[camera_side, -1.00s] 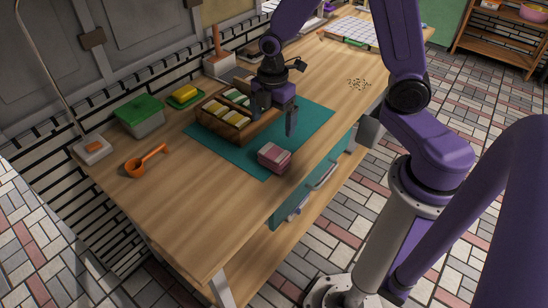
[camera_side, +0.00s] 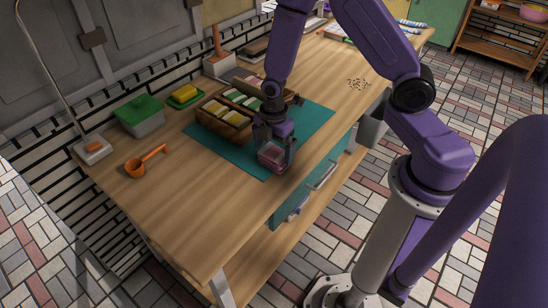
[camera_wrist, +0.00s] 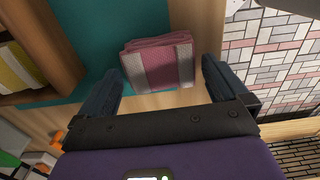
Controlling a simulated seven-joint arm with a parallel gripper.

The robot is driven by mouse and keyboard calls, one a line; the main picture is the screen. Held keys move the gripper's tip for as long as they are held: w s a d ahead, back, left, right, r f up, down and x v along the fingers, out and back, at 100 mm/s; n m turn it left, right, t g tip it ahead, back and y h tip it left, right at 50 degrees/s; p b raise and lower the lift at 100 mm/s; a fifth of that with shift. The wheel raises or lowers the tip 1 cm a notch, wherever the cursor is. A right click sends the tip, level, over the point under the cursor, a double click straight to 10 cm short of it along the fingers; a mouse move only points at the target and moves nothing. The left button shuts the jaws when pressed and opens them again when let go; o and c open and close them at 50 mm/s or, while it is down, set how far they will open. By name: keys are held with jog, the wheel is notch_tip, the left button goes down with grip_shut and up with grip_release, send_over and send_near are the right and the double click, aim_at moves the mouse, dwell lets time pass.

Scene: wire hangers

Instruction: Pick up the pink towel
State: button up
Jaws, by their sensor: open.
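The pink towel (camera_side: 271,160) is a small folded bundle with pale grey stripes. It lies at the front edge of the teal mat (camera_side: 222,152). My gripper (camera_side: 274,154) is over it in the side view and partly hides it. In the wrist view the towel (camera_wrist: 159,62) appears between and slightly beyond the two dark fingers of my gripper (camera_wrist: 160,80). The fingers are spread wide, with visible gaps on both sides of the towel. How far the fingertips are above the mat is hard to tell.
A wooden box (camera_side: 220,125) with rolled towels stands on the mat behind my gripper. The table's front edge is close to the towel. The left front tabletop is clear.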

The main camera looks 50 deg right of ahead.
aim_at(274, 152)
jog(key=shift+f, duration=1.55)
jog(key=c, duration=0.7)
jog(key=shift+o, duration=0.2)
jog(key=shift+r, duration=0.1)
